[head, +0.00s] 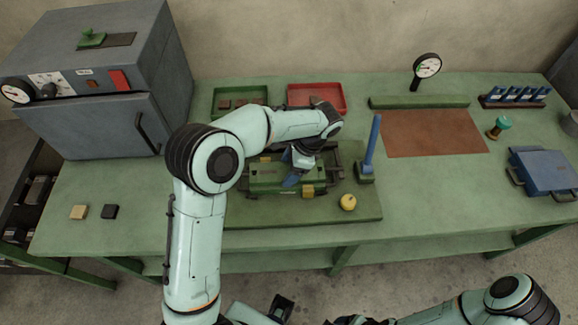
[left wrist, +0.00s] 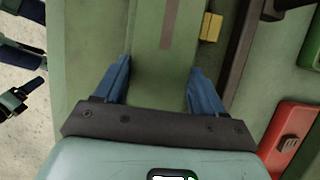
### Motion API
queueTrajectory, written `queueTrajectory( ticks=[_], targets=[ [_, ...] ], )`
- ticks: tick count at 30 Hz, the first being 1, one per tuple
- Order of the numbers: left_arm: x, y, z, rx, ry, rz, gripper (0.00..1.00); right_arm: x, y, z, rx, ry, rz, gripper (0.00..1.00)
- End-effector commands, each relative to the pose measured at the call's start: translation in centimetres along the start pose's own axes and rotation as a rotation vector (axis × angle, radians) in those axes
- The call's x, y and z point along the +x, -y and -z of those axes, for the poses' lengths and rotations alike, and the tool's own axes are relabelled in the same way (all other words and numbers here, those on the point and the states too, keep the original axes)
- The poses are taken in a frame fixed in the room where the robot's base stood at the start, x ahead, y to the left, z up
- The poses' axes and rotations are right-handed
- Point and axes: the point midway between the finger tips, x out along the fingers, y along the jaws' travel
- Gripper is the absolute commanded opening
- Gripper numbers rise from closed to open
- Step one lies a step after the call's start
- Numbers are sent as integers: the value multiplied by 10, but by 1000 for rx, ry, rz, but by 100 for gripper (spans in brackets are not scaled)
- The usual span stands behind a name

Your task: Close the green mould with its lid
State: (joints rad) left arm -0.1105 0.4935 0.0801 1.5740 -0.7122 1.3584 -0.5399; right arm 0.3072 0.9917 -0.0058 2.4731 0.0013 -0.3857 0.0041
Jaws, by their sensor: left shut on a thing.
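The green mould (head: 262,188) sits in a dark frame at the middle of the bench, with yellow clasps (head: 307,191) on its near side. A flat green piece, seemingly its lid (left wrist: 160,28), has a raised bar along it and lies at the mould. My left gripper (head: 297,171) comes down over it from above. In the left wrist view its blue fingers (left wrist: 161,72) stand either side of the raised bar, shut on it. My arm hides part of the mould, and I cannot tell how the lid is seated.
A blue upright lever (head: 371,146) and a yellow knob (head: 348,202) stand just right of the mould. Green (head: 228,101) and red (head: 325,94) trays lie behind. A grey oven (head: 85,75) stands left; a blue mould (head: 545,171) lies right. The bench's front left is mostly clear.

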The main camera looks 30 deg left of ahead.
Motion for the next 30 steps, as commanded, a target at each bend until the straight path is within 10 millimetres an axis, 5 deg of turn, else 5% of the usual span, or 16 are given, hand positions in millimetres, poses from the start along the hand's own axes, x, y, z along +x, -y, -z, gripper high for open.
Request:
queueTrajectory(
  ticks=[5, 6, 8, 20, 30],
  targets=[
    [-1, 0, 0, -1, -1, 2, 3, 0, 0, 0, 0, 0, 0, 73],
    [-1, 0, 0, -1, -1, 2, 83, 0, 0, 0, 0, 0, 0, 73],
    [-1, 0, 0, -1, -1, 2, 100, 0, 0, 0, 0, 0, 0, 73],
    [-10, 0, 0, 0, -2, 1, 100, -2, 1, 0, 0, -1, 0, 73],
    [-85, 1, 0, 1, -5, 4, 100, -18, 8, 6, -4, -10, 3, 73]
  ],
)
